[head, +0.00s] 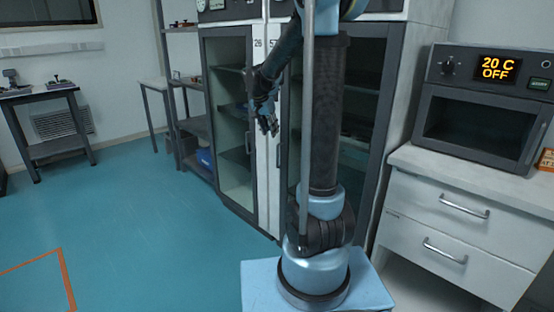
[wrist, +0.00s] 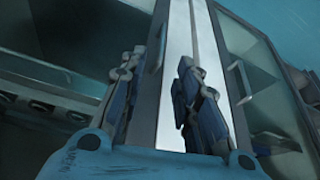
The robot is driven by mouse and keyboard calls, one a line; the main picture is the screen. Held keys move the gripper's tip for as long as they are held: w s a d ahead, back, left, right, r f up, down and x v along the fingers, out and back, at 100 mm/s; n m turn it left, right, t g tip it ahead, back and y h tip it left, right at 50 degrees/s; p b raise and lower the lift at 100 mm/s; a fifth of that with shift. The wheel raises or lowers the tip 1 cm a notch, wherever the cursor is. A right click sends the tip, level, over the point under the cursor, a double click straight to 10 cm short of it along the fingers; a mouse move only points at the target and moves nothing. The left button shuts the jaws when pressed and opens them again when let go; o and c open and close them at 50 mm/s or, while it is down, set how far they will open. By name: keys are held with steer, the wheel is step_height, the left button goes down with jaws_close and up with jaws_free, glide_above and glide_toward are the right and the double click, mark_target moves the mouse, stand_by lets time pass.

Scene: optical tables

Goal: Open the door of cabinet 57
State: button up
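Cabinet 57 (head: 382,107) stands behind my arm in the head view, a tall dark-framed cabinet with a glass front. Its number is partly hidden on the pale strip, right of the number 26. My arm's column covers much of its door, which looks shut. My gripper (head: 269,124) hangs in front of the pale strip between the two cabinets. In the wrist view my gripper (wrist: 160,65) has its two fingers apart, with nothing between them and the pale strip behind. A vertical door handle (wrist: 239,80) shows right of the fingers; I cannot tell which cabinet it belongs to.
Cabinet 26 (head: 204,88) stands to the left, with a glass door and a vertical handle. A white drawer unit (head: 455,190) carries an oven (head: 480,105) reading 20 C OFF at the right. Side tables stand at the far left. The teal floor (head: 140,225) at left is clear.

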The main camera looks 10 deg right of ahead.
steer(key=x, duration=1.7)
steer(key=shift+w+f, duration=0.25)
steer(key=shift+w, duration=0.25)
jaws_close()
